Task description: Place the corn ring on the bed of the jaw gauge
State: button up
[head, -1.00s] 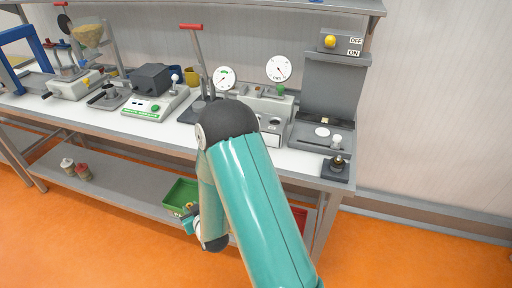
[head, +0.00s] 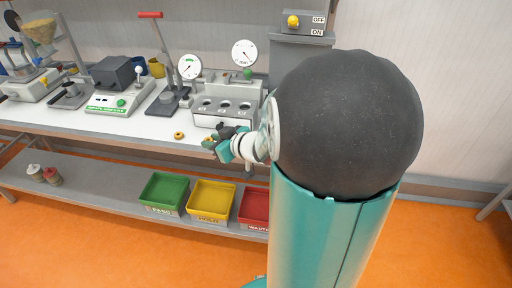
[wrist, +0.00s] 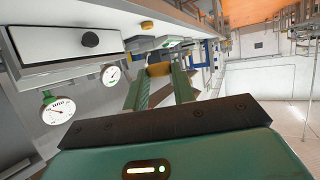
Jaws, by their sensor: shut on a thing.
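The corn ring (wrist: 160,69) is a short yellow-tan piece between my fingertips in the wrist view. My gripper (head: 211,143) is shut on it, at the front edge of the bench in the head view; the fingers also show in the wrist view (wrist: 159,87). The jaw gauge appears to be the grey unit (head: 218,84) with round white dials, behind a block with three holes. Its bed is hard to make out. My gripper is in front of and apart from it. The dials (wrist: 57,110) show at the left of the wrist view.
Another small golden ring (head: 179,135) lies on the white bench left of my gripper. The holed block (head: 222,122) stands just behind the gripper. A red-handled press (head: 172,101) and green-buttoned scale (head: 121,101) stand left. Green (head: 164,191), yellow (head: 211,199) and red bins sit below.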

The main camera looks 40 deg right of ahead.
jog(key=d+v, duration=0.2)
jog(key=v, duration=0.6)
jog(key=shift+s, duration=0.2)
jog(key=shift+f, duration=0.1)
jog(key=w+d+f, duration=0.1)
jog(key=d+f, duration=0.2)
jog(key=d, duration=0.1)
jog(key=w+d+f, duration=0.2)
jog(key=d, duration=0.2)
jog(key=w+d+f, duration=0.2)
jog(key=d+f, duration=0.1)
jog(key=d, duration=0.1)
jog(key=shift+f, duration=0.3)
jog(key=f, duration=0.2)
jog(key=d+f, duration=0.1)
jog(key=shift+w+f, duration=0.3)
jog(key=shift+f, duration=0.2)
jog(key=shift+f, duration=0.15)
